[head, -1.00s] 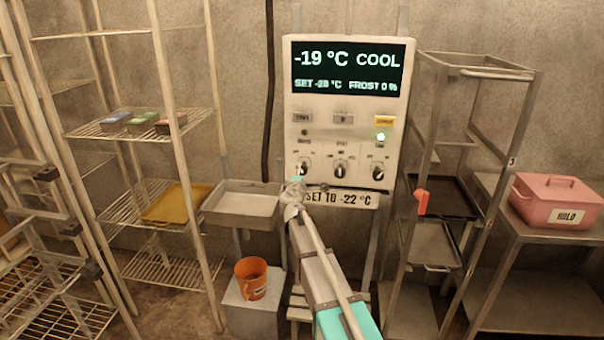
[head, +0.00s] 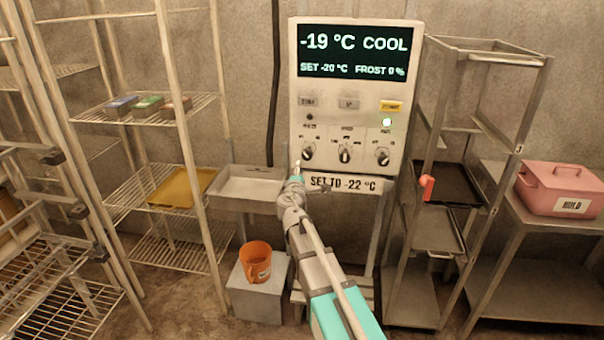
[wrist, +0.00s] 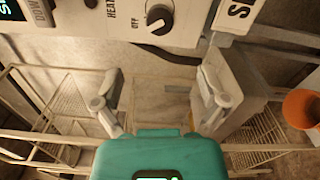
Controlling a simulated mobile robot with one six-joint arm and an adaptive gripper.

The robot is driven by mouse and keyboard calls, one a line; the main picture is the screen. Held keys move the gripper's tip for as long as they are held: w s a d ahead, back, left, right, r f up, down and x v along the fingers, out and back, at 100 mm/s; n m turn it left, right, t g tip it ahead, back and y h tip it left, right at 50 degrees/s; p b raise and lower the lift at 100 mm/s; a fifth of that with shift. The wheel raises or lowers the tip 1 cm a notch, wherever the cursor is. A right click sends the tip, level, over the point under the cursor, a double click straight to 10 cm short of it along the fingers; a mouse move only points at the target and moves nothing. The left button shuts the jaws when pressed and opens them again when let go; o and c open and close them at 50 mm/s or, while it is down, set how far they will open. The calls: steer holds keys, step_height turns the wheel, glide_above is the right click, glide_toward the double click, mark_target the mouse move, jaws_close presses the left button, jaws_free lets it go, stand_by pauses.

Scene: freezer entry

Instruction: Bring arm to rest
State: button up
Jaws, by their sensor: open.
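My arm reaches up from the bottom of the head view toward the control panel (head: 350,120). My gripper (head: 296,174) is in front of the panel's lower left, just below the left knob (head: 308,151). In the wrist view my gripper (wrist: 160,100) has its two fingers well apart with nothing between them. The panel screen (head: 353,52) reads -19 °C COOL, SET -20 °C, FROST 0 %.
A metal tray (head: 250,190) lies left of my gripper. An orange mug (head: 255,262) stands on a grey block (head: 258,300) below it. Wire shelves (head: 150,250) are at left.

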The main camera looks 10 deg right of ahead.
steer(key=s+d+f+m+g+h+p, duration=0.1)
steer(key=s+d+f+m+g, duration=0.4)
steer(key=s+m, duration=0.15)
steer(key=s+d+f+m+g+h+p, duration=0.1)
steer(key=s+d+f+m+g, duration=0.45)
steer(key=s, duration=0.25)
steer(key=s+a+f+m+g+y, duration=0.2)
steer(key=s+a+g+y, duration=0.1)
steer(key=s, duration=0.5)
steer(key=s+a+f+m+g+y, duration=0.2)
steer(key=s+a+f+g+y, duration=0.1)
steer(key=s, duration=0.6)
steer(key=shift+s+a+f+g+y+p, duration=0.15)
steer(key=shift+s+a+g+y+p, duration=0.25)
steer(key=shift+y, duration=0.4)
steer(key=shift+w, duration=0.15)
